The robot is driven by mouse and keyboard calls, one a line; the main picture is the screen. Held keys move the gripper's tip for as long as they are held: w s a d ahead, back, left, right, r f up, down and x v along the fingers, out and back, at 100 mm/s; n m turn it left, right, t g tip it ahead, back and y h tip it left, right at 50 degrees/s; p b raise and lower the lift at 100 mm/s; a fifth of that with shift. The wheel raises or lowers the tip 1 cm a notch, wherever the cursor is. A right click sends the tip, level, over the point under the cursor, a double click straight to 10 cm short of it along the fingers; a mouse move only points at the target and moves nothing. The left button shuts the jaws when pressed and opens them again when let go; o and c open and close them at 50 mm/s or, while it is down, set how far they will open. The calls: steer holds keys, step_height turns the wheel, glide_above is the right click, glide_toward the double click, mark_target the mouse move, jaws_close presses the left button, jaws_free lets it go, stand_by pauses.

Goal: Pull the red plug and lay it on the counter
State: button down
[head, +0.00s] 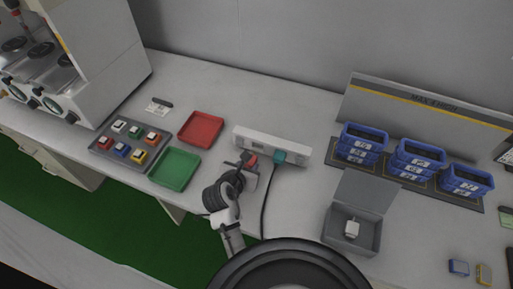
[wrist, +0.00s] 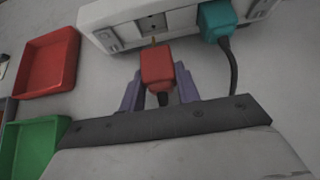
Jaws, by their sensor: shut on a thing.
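The red plug (wrist: 157,68) is between the two fingers of my gripper (wrist: 158,85), which is shut on it. It also shows in the head view (head: 251,158), at the tip of my gripper (head: 247,164). In the wrist view a brass-coloured pin shows at the plug's far end, in front of an uncovered socket of the white power strip (wrist: 120,30). The plug body is apart from the strip's face; whether the pin tips still touch the socket I cannot tell. A teal plug (wrist: 217,20) sits in the strip just right of it, with a dark cord. The counter (head: 300,92) is light grey.
A red tray (head: 201,127) and a green tray (head: 175,168) lie left of the strip. An open grey box (head: 338,236) with a white item and stacked blue bins (head: 362,143) stand right. Bare counter lies between the strip and the grey box.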

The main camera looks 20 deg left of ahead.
steer(key=shift+a, duration=0.15)
steer(key=shift+s+a, duration=0.7)
steer(key=shift+a, duration=0.35)
steer(key=shift+s+a, duration=0.7)
steer(key=shift+a, duration=0.4)
steer(key=shift+s+a, duration=0.7)
steer(key=shift+a, duration=0.35)
steer(key=shift+f, duration=1.3)
steer(key=c, duration=0.9)
jaws_free()
steer(key=shift+s, duration=0.1)
steer(key=b+v, duration=0.1)
steer(key=v, duration=1.2)
steer(key=shift+s+r+b, duration=0.2)
steer(key=shift+r+b, duration=0.1)
steer(key=shift+b, duration=0.05)
